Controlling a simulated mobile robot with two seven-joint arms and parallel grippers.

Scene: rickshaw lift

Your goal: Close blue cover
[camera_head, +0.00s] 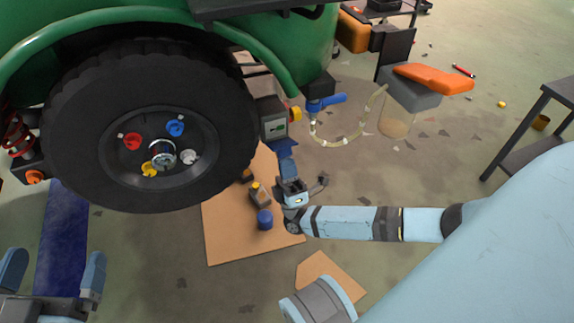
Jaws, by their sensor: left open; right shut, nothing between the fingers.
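A dark blue flap (284,148), which looks like the blue cover, hangs below a grey box (273,123) at the right of the big wheel. The box's front face is uncovered. My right gripper (287,165) is shut, its fingertips pointing up just under the flap; I cannot tell whether they touch it. My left gripper (53,272) is open and empty at the bottom left, well away from the flap.
The black wheel (75,135) of the green vehicle (300,40) fills the upper left. A blue-handled valve (325,101) with a hose sits right of the box. A cardboard sheet (232,238) with a bottle (259,194) and blue can (265,219) lies below.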

